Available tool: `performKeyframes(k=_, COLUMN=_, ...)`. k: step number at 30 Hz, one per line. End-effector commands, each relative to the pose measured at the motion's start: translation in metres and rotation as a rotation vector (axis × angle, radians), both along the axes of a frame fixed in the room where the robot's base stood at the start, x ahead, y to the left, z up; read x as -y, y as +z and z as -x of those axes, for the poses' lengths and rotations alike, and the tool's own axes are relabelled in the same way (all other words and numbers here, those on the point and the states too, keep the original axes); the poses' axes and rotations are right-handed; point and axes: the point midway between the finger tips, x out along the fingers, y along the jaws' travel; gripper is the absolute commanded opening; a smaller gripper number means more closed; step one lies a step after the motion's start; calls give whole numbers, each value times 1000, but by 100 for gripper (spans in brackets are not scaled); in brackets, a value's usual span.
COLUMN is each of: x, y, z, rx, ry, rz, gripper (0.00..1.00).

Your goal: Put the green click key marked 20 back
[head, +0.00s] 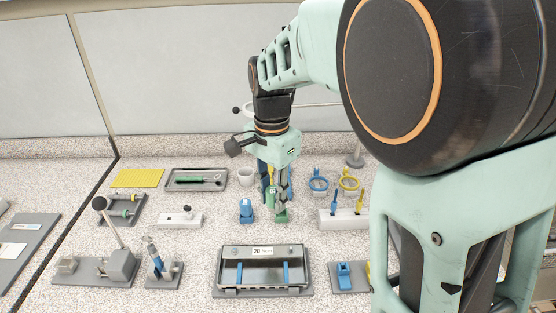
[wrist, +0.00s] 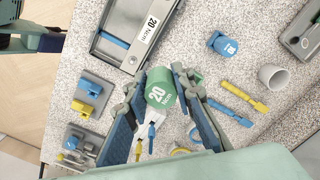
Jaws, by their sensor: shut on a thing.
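The green click key (wrist: 160,90) sits between my fingers in the wrist view, its "20 Ncm" marking facing the camera. My gripper (wrist: 166,100) is shut on it. In the head view my gripper (head: 275,203) points down over the middle of the counter, with green showing at its fingertips. I cannot tell whether the key touches the counter. A grey tray (head: 262,292) with a "20 Ncm" label and two blue bars inside stands in front of my gripper. It also shows in the wrist view (wrist: 110,45), at the upper left.
A blue click key (head: 246,210) stands just left of my gripper. A white block (head: 328,221) with blue and yellow tools is to the right. A white cup (head: 246,176) and a grey tray (head: 220,187) are behind. A grey stand with a blue piece (head: 345,275) is front right.

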Motion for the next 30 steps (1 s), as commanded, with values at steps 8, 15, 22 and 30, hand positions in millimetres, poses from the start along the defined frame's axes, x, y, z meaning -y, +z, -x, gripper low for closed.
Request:
performKeyframes(k=8, x=13, y=-24, z=-55, rx=-2, ry=-4, rz=2, gripper=6)
performKeyframes(k=15, x=19, y=-64, z=-85, rx=-3, ry=-2, rz=1, gripper=6)
performKeyframes(k=22, x=21, y=-77, z=-97, rx=0, ry=-1, rz=0, gripper=6)
performKeyframes(k=30, x=22, y=-108, z=-101, rx=-3, ry=-1, rz=0, gripper=6)
